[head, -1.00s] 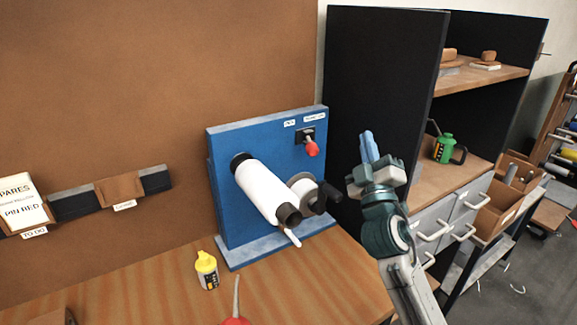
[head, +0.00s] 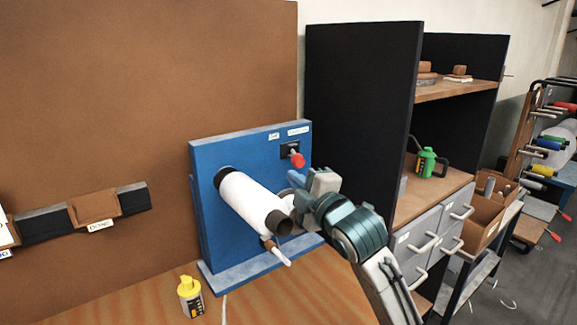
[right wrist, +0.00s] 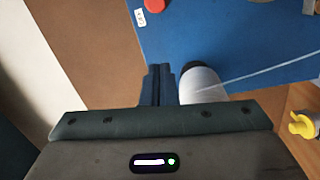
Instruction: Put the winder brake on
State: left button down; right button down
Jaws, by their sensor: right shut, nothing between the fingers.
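The winder is a blue panel (head: 215,150) on a blue base, with a large white roll (head: 250,200) sticking out of its front. A small red-knobbed lever (head: 297,160) sits on a black plate near the panel's upper right, under small labels too small to read. The red knob (right wrist: 155,4) is cut off at the top of the right wrist view. My right gripper (head: 296,179) is just below the red knob, close to the panel. Its blue fingers (right wrist: 159,84) are together and empty, beside the roll (right wrist: 204,84). My left gripper is not in view.
A yellow-capped bottle (head: 190,297) stands on the wooden bench (head: 130,300) left of the winder. A black-sided shelf unit (head: 360,120) stands close on the right, holding a green can (head: 426,162). My right arm covers the winder's lower right part.

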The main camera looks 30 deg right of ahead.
aim_at(297, 157)
jog(key=w+r+p, duration=0.1)
jog(key=w+p, duration=0.3)
jog(key=w, duration=0.7)
jog(key=s+d, duration=0.1)
jog(key=s+d+f+p, duration=0.1)
jog(key=d, duration=0.1)
jog(key=shift+s+d+f, duration=0.1)
jog(key=shift+d, duration=0.1)
